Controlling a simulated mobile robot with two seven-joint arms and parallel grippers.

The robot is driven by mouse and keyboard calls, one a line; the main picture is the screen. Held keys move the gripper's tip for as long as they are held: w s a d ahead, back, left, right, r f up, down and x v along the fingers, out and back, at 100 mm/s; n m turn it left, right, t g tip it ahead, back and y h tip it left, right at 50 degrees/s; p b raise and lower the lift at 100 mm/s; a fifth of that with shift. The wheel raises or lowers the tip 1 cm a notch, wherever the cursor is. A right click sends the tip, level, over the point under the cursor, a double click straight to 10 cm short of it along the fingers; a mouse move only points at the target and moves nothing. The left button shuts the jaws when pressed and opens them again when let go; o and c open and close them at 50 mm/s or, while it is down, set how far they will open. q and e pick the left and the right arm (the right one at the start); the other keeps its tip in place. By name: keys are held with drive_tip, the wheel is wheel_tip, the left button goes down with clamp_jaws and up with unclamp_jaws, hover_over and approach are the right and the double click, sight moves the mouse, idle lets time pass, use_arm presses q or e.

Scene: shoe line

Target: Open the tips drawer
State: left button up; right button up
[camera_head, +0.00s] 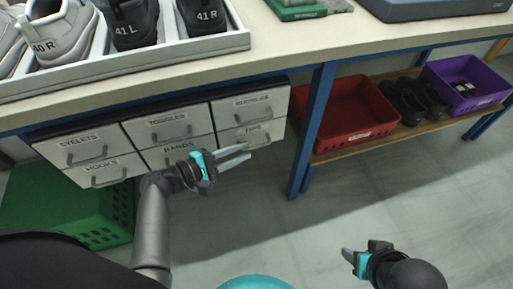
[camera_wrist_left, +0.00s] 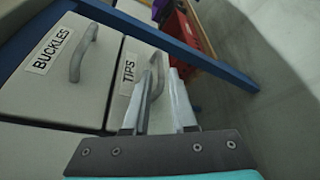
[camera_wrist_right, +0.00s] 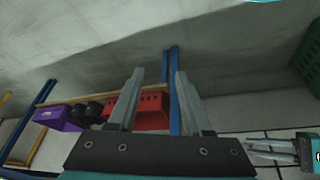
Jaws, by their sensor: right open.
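The tips drawer (camera_head: 236,137) is the lower right drawer of the bank under the bench, and it looks closed. Its label and grey handle (camera_wrist_left: 158,72) show in the left wrist view. My left gripper (camera_head: 249,151) is just in front of this drawer, with its fingers apart. In the left wrist view, the handle appears at the left fingertip and toward the gap between the fingers; I cannot tell whether they touch. My right gripper (camera_head: 352,262) is open and empty, low over the floor and away from the drawers; its spread fingers show in the right wrist view (camera_wrist_right: 160,75).
The buckles drawer (camera_head: 250,108) is directly above. A blue bench leg (camera_head: 314,130) stands just right of the drawers. A red crate (camera_head: 345,112) and purple crate (camera_head: 465,84) sit on the low shelf. A green crate (camera_head: 75,210) is below left. Floor in front is clear.

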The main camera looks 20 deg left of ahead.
sight(256, 146)
use_arm(q)
drive_tip(key=shift+b+x, duration=0.85)
drive_tip(key=shift+x, duration=1.85)
use_arm(e)
drive_tip(key=shift+w+a+r+t+y, duration=0.25)
drive_tip(key=shift+w+a+r+t, duration=0.1)
drive_tip(key=shift+w+a+t, duration=0.25)
drive_tip(key=shift+w+a+r+t+y, duration=0.25)
drive_tip(key=shift+w+a+r+t, duration=0.1)
drive_tip(key=shift+w+a+t, duration=0.2)
use_arm(q)
clamp_jaws()
